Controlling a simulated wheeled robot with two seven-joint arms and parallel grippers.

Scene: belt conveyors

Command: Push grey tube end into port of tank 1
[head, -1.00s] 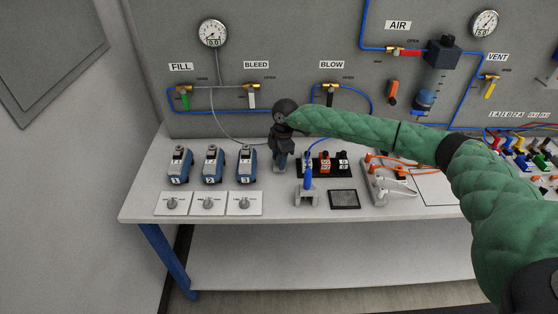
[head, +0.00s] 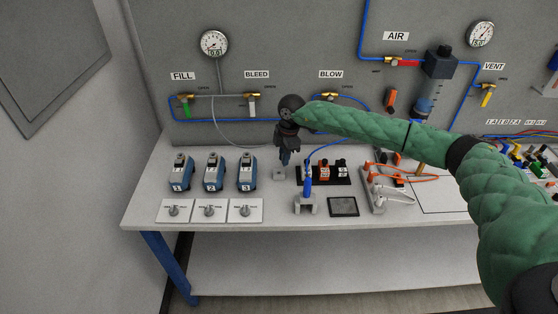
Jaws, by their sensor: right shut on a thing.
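My right gripper (head: 285,160) is pointed down at the back of the table, just above a small grey block. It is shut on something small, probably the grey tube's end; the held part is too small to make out. The thin grey tube (head: 222,134) hangs from the panel line and curves right to near the gripper. Three blue tanks stand in a row to the left: a left one (head: 181,173), a middle one (head: 214,173) and a right one (head: 247,173). My left gripper is out of view.
The small grey block (head: 284,174) stands under the gripper. White knob plates (head: 209,211) lie before the tanks. A black rack (head: 335,181) with orange and black parts and a blue tool (head: 307,180) in a stand are to the right. Bare table lies between tanks and block.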

